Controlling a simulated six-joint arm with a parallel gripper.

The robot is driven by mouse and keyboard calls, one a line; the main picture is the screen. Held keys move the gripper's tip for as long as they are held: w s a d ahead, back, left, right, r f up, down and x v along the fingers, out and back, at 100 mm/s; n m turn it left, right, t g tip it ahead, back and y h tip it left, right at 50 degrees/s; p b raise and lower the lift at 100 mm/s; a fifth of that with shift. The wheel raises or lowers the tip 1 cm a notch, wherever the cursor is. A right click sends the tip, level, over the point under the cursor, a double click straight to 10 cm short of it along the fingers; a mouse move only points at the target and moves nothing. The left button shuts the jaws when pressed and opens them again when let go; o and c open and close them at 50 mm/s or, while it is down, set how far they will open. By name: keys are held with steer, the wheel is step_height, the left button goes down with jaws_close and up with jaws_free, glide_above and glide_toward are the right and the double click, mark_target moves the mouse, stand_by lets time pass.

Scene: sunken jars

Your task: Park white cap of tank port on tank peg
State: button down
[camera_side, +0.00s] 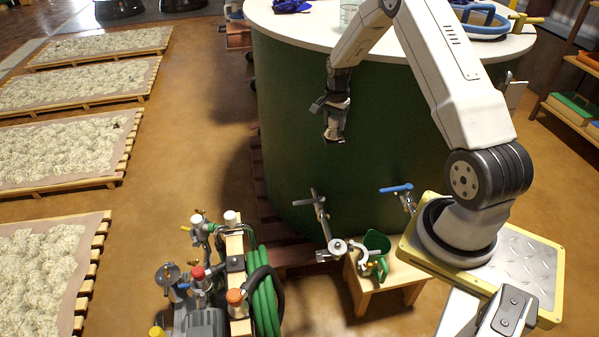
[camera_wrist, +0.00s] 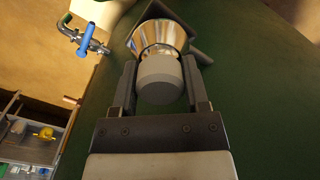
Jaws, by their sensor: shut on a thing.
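My gripper (camera_side: 335,122) hangs in front of the green tank wall, high above the floor. In the wrist view my gripper (camera_wrist: 160,68) is shut on the white cap (camera_wrist: 160,82), which looks pale grey there. A shiny metal flared part (camera_wrist: 160,36) shows just beyond the cap, between the fingertips. In the side view the held piece (camera_side: 334,135) is small and clear of the fittings below. A dark angled bar (camera_wrist: 201,52) shows behind the metal part; I cannot tell whether it is the peg. I cannot make out the tank port or peg for certain.
The green tank (camera_side: 300,150) stands behind. A blue-handled valve (camera_side: 397,188) and a metal T-handled fitting (camera_side: 318,205) stick out low on it.

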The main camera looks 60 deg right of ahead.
mark_target(335, 117)
steer(key=shift+f, duration=0.25)
jaws_free()
stand_by(0.4)
steer(key=shift+r, duration=5.75)
